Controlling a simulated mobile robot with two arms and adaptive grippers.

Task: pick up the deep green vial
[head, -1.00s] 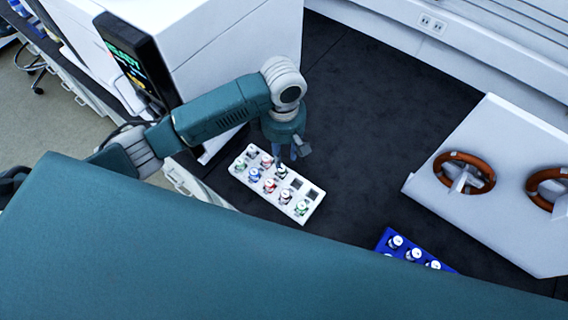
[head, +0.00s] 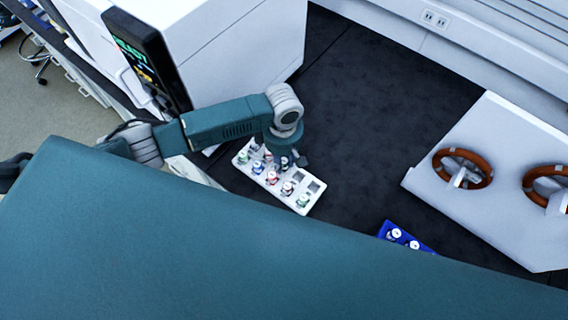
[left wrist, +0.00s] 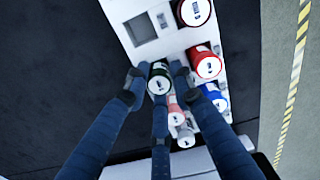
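The white vial rack (head: 312,187) stands on the dark bench and holds several vials. The deep green vial (left wrist: 159,80) is between the fingertips in the left wrist view, still in the rack. In the head view it seems to be the dark vial (head: 284,163) by my gripper, partly hidden. My left gripper (left wrist: 157,76) is open, with its fingers around the green vial's upper part; a gap seems to show beside the vial, and contact is unclear. My right gripper is not in view.
A red vial (left wrist: 206,64) and a blue-labelled vial (left wrist: 214,96) stand close beside the right finger. An empty rack slot (left wrist: 141,29) is nearby. A blue rack (head: 386,232) and a white device with brown rings (head: 463,170) stand to the right. Open bench lies between.

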